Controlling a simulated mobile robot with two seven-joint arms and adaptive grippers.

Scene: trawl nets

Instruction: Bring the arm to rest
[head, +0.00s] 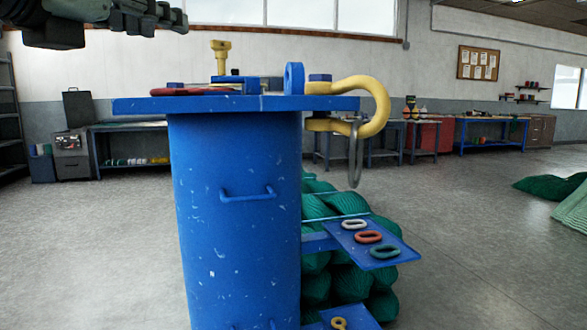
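My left gripper (178,20) shows as a dark shape at the top left, partly cut off by the upper picture edge. It is above and to the left of the blue drum-like stand (235,210), apart from it. Its fingers are seen too edge-on to tell open from shut, and I see nothing held. My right gripper is out of view. A large yellow shackle (380,100) is at the right edge of the stand's top, with a grey metal ring (356,155) hanging from it. A yellow pin (221,58) stands upright on top.
A red item (190,91) lies on the stand's top. A small blue shelf (345,236) holds a white, a red and a teal link. Green netting (320,205) is piled behind. Workbenches line the back wall. The floor (480,240) at right is mostly clear.

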